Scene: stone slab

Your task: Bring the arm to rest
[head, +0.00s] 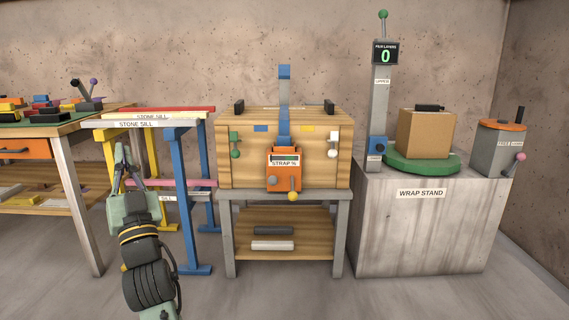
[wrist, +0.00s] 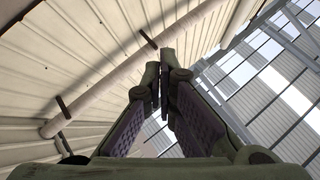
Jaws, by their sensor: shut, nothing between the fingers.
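My gripper (head: 123,158) is at the left in the head view, in front of the stone sill stand, fingers pointing up. The wrist view also shows the gripper (wrist: 159,75), its two fingertips together and nothing between them. Behind it in that view are only a ribbed ceiling and roof windows. My arm rises from the bottom edge of the head view.
A wooden crate (head: 315,160) with an orange strap device (head: 284,177) stands on a bench at centre. The wrap stand (head: 420,235) at right carries a cardboard box (head: 425,133). A workbench (head: 85,160) is at far left. Floor in front is clear.

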